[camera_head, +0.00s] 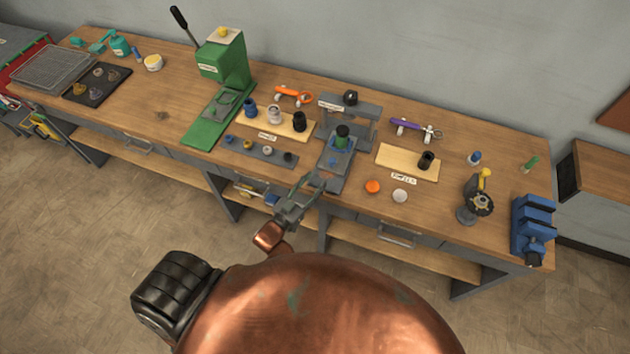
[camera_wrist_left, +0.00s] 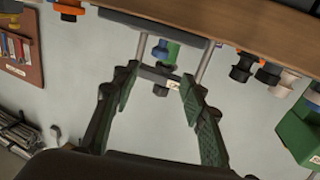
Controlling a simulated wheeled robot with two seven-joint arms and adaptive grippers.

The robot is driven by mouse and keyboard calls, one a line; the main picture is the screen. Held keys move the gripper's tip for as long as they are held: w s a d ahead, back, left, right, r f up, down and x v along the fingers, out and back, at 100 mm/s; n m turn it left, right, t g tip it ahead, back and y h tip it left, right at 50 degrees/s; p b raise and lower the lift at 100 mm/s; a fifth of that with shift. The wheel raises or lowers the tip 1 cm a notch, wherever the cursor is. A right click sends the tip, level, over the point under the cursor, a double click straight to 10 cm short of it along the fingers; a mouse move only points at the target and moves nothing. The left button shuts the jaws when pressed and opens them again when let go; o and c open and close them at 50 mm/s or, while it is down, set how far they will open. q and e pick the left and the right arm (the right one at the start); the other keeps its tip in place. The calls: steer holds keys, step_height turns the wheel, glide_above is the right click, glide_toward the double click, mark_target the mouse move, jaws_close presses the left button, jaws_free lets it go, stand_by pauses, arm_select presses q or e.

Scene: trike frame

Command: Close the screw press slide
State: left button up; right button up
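The grey screw press (camera_head: 362,131) stands at the middle of the bench, with a black knob on its upper bridge. Its slide (camera_head: 332,177) reaches toward the front edge and carries a dark green and black piece (camera_head: 342,136) and a small blue piece. My left gripper (camera_head: 312,184) is open and empty, just in front of the bench beside the slide's front end. In the left wrist view, which is upside down, the open fingers (camera_wrist_left: 158,76) frame the press's crossbar and rods; the slide (camera_wrist_left: 150,25) shows above them. Contact cannot be told. My right gripper is not in view.
A wooden board with dark cylinders (camera_head: 270,125) and a grey strip of small parts (camera_head: 258,150) lie left of the press. Another board (camera_head: 396,160), an orange piece (camera_head: 373,186) and a white piece (camera_head: 400,195) lie right. A green press (camera_head: 228,62) stands farther left.

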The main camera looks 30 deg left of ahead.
mark_target(335, 174)
arm_select(q)
steer(key=shift+c, duration=0.5)
